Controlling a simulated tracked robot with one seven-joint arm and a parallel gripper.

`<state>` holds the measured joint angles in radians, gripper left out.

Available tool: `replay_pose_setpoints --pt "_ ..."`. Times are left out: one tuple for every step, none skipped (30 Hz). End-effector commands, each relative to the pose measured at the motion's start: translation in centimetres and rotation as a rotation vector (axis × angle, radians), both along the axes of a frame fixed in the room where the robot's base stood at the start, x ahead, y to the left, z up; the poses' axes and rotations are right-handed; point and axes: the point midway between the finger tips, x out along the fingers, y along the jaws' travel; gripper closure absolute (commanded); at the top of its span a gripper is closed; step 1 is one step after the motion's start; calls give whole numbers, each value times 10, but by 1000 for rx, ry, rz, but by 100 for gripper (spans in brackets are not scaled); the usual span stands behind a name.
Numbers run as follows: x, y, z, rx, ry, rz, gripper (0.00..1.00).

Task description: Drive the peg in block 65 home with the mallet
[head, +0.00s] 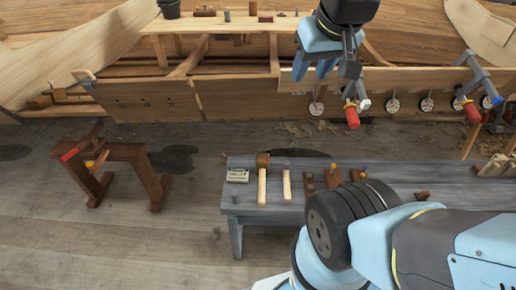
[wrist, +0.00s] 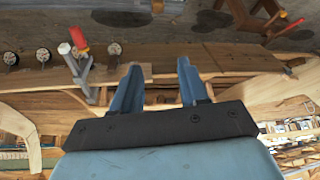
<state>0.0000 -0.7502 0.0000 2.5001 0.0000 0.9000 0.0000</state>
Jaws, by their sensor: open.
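A mallet (head: 263,178) with a brown wooden head and pale handle lies on the grey bench (head: 250,208), handle toward the near edge. A second pale-handled tool (head: 287,184) lies to its right. Further right are small dark brown blocks: one (head: 308,183) at the left, one (head: 332,178) with a yellowish top, and one (head: 358,174) with a blue spot. No number is readable, so I cannot tell which is block 65. My gripper (head: 313,72) is open and empty by the hull, above and beyond the bench. Its two blue fingers show apart in the wrist view (wrist: 158,68).
The wooden hull (head: 140,98) spans the back, with red-handled clamps (head: 352,115) and round discs along its plank. A sawhorse (head: 125,155) stands left of the bench. A small label card (head: 237,176) lies at the bench's left end. Floor between sawhorse and bench is clear.

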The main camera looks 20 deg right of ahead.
Motion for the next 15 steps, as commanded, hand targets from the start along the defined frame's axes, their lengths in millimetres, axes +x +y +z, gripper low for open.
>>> replay_pose_setpoints --pt "1 0 0 0 1 0 56" --pt "2 0 0 0 2 -1 56" --pt "4 0 0 2 5 -1 56" --pt "6 0 -1 2 8 -2 56" --pt "10 0 -2 4 12 -3 56" --pt "15 0 -3 6 17 -6 56" --pt "20 2 -5 8 22 -7 56" --pt "26 4 -6 11 28 -9 56" --pt "34 5 -9 13 39 -12 56" --pt "41 5 -12 16 45 -15 56" --pt "48 5 -14 19 52 -18 56" --pt "58 6 -18 23 61 -24 56" --pt "66 6 -21 26 68 -27 56" --pt "73 6 -25 29 76 -31 56" --pt "83 6 -30 31 85 -35 56"
